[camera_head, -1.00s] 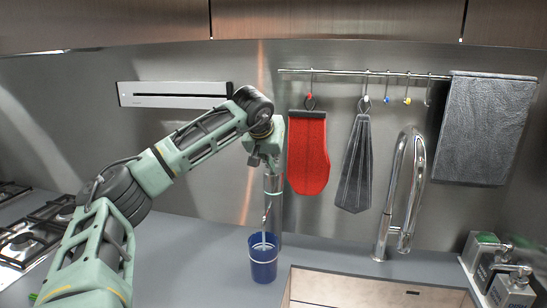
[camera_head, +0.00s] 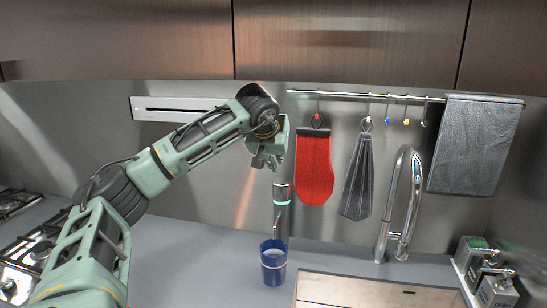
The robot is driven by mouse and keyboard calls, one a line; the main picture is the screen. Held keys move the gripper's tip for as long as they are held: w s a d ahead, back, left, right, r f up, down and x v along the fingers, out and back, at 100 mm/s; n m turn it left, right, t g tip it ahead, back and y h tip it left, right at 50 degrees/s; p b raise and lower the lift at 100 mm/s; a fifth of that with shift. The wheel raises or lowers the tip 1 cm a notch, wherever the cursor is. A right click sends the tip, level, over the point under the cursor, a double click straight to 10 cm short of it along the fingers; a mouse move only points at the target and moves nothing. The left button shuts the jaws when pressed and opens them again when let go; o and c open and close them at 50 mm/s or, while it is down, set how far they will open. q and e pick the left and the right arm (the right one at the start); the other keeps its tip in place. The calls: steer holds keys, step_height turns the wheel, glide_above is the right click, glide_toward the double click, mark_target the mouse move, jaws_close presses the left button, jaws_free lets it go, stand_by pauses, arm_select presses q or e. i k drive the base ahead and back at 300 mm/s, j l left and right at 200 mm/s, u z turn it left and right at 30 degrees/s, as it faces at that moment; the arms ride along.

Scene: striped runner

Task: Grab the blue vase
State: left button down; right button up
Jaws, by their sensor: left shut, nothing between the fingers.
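The blue vase (camera_head: 273,267) is a dark blue, open-topped, cup-like vessel. It stands upright on the grey counter (camera_head: 215,260), just left of the sink. My left gripper (camera_head: 265,164) is high above the vase and slightly to its left in the picture, clear of it. Its fingers are shut, small in view and pointing down, with nothing held. My right gripper is not in view.
A metallic post with a teal band (camera_head: 281,205) rises behind the vase. A chrome faucet (camera_head: 404,205) and the sink (camera_head: 375,290) are to the right. A red mitt (camera_head: 314,170) hangs on the wall. A stove (camera_head: 30,255) is at left.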

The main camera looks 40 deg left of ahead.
mark_target(272, 253)
steer(key=u, duration=1.25)
steer(key=k+l, duration=0.3)
steer(key=k, duration=0.15)
